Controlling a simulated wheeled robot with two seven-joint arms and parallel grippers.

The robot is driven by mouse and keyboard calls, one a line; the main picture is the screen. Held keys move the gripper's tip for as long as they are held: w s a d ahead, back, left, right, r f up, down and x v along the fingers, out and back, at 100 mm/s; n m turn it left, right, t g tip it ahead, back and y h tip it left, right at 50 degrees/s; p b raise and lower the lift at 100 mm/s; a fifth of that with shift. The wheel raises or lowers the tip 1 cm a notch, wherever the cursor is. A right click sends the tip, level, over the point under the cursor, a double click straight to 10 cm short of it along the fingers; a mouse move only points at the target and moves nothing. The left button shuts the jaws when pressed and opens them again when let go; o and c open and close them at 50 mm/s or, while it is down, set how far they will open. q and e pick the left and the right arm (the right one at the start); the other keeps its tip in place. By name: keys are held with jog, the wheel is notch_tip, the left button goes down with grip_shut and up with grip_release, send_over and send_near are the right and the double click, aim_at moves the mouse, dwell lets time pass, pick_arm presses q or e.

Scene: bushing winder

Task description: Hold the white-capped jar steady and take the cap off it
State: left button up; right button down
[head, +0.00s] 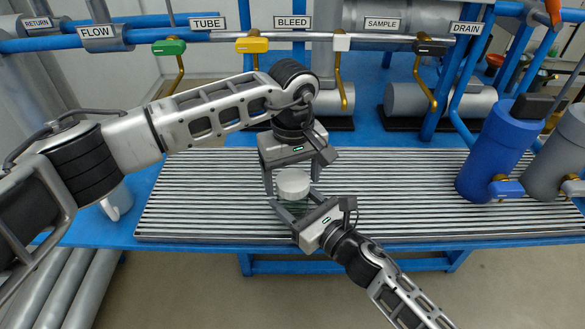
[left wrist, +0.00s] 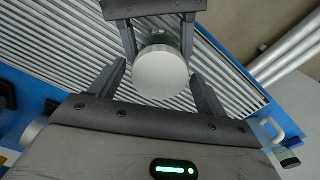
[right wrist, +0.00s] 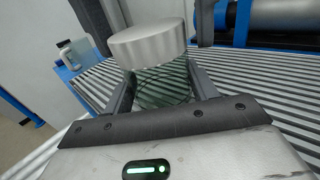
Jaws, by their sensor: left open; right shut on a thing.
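The jar (right wrist: 162,84) is dark greenish glass and stands upright on the slatted rack. Its white cap (head: 293,183) is on top of it; the cap also shows in the left wrist view (left wrist: 162,72) and the right wrist view (right wrist: 148,43). My right gripper (head: 289,205) is shut on the glass body, below the cap, from the front right. My left gripper (head: 293,178) is open and points down from above. In the left wrist view its two fingers (left wrist: 159,88) stand on either side of the cap, with gaps to it.
The ribbed rack (head: 200,205) is clear around the jar. A blue canister (head: 492,150) and a grey one (head: 558,155) stand at the right. Pipes with coloured valve handles, such as a yellow one (head: 252,45), run along the back. A white jug (head: 117,202) is at the left.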

pick_arm(q)
jog(key=c, duration=1)
jog(key=n, duration=0.4)
jog(key=shift+c, duration=0.2)
jog(key=n, duration=1.7)
jog(key=shift+r, duration=0.1)
jog(key=n, duration=0.9)
jog(key=shift+n, duration=0.4)
jog(key=n, duration=0.5)
